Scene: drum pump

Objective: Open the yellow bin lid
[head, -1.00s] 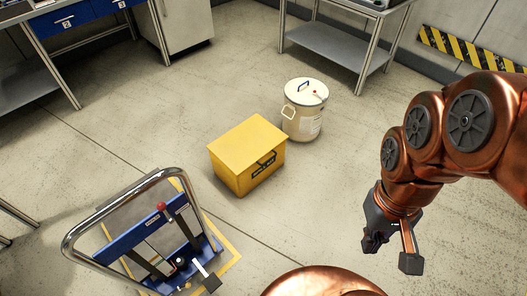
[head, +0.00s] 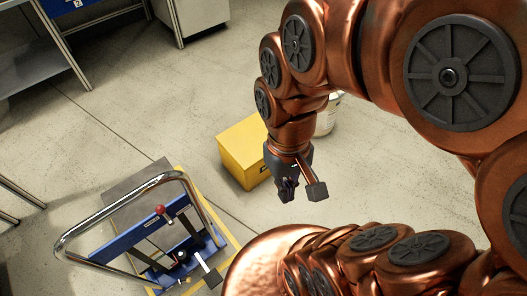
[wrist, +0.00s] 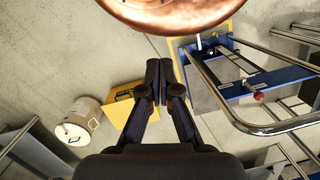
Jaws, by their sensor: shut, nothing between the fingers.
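The yellow bin (head: 243,147) stands on the floor with its lid down, partly hidden behind my arm in the head view. In the wrist view the yellow bin (wrist: 119,119) lies to the left of my fingers, with a dark label or latch on its side. My gripper (head: 287,189) hangs in front of the bin's right side in the head view, apart from it as far as I can tell. In the wrist view its two fingers (wrist: 158,75) are together with nothing between them.
A cream drum (wrist: 76,125) with a white lid stands beside the bin. A blue pump trolley (head: 180,245) with a chrome handle (head: 75,228) stands at the lower left. A workbench (head: 45,60) and a cabinet (head: 200,20) are at the back. Floor left of the bin is clear.

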